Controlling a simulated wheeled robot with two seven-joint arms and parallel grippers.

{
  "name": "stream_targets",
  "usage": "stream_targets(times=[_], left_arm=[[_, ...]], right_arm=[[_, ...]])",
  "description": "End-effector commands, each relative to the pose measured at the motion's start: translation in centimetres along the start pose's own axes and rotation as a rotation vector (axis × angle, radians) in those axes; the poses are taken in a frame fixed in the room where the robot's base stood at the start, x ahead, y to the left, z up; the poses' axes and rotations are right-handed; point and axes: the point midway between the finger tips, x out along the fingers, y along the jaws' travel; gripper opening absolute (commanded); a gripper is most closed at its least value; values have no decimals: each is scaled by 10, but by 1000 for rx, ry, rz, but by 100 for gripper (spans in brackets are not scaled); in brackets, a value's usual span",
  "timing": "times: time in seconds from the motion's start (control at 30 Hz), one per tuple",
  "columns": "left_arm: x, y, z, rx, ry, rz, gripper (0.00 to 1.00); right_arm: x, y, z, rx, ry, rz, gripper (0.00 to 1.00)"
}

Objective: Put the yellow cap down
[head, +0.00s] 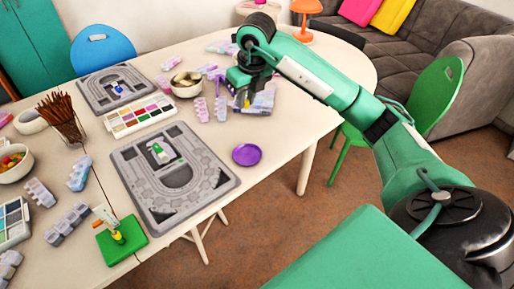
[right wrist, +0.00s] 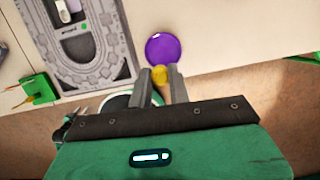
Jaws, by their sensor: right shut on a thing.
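My right gripper (head: 245,97) hangs over the back right part of the table, its fingers pointing down. It is shut on the small yellow cap (right wrist: 159,73), which sits between the two fingertips in the right wrist view. In the head view only a bit of yellow (head: 247,103) shows below the gripper. Whether the cap touches anything below it cannot be told. My left gripper is not in view.
A purple disc (head: 247,154) lies near the table's right edge, with bare table around it. A grey bead board (head: 214,191) lies left of it. Pastel boxes (head: 263,103), a bowl (head: 187,91) and a green block (head: 107,247) with upright pieces also stand there.

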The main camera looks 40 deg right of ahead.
Motion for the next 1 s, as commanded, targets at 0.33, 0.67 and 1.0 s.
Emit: stream_targets(times=[0.33,0.67,1.0], left_arm=[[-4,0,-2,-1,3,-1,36],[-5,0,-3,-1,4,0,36],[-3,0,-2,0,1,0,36]], right_arm=[[84,0,-23,0,8,1,0],[144,0,-36,0,4,0,0],[179,0,-45,0,6,0,0]])
